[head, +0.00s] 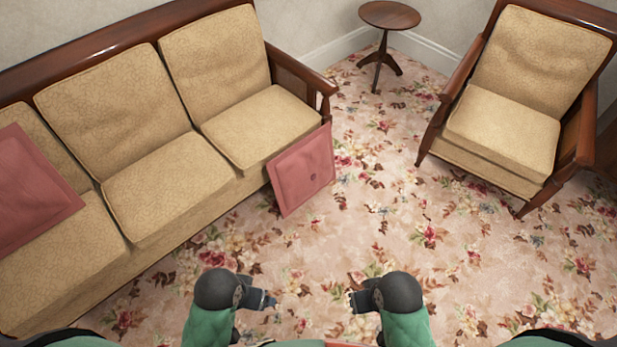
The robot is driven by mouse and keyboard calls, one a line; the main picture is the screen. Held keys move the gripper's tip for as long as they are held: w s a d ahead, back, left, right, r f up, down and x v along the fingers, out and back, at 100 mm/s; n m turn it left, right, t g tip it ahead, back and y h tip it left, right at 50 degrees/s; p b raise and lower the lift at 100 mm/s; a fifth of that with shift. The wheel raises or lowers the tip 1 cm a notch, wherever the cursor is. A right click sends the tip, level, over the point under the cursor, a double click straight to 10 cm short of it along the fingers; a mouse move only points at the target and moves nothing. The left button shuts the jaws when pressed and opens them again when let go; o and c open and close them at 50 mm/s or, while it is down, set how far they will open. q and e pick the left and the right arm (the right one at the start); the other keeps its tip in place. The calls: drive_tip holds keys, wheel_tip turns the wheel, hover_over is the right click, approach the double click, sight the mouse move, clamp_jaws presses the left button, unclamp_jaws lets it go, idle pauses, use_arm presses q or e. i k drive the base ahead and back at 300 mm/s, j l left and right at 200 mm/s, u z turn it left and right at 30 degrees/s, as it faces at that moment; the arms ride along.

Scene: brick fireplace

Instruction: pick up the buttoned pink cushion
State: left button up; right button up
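The buttoned pink cushion (302,172), with a dark button near its middle, leans tilted against the right front end of the sofa (222,185), apparently resting on the carpet. A second pink cushion (35,190) without a visible button lies on the sofa's left seat, cut off by the picture edge. My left gripper (268,301) and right gripper (354,301) are low in the middle of the head view, pointing towards each other. Both are apart from the cushions. Their fingers are too small to tell whether they are open, and I see nothing held.
A wooden armchair (503,128) with beige cushions stands at the upper right. A small round wooden table (390,15) stands by the back wall. The floral carpet (400,230) between sofa and armchair is clear.

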sight(298, 174)
drive_tip(key=i+l, duration=0.2)
drive_tip(key=l, duration=0.15)
drive_tip(key=i+l+u, duration=0.1)
drive_tip(key=l, duration=0.25)
drive_tip(key=i+l, duration=0.25)
drive_tip(key=i+l+u, duration=0.1)
drive_tip(key=l, duration=0.35)
drive_tip(key=i+l, duration=0.25)
drive_tip(key=i+l+u, duration=0.1)
drive_tip(key=l, duration=0.35)
drive_tip(key=i+l, duration=0.2)
drive_tip(key=l, duration=0.2)
drive_tip(key=i+l+u, duration=0.1)
drive_tip(key=l, duration=0.25)
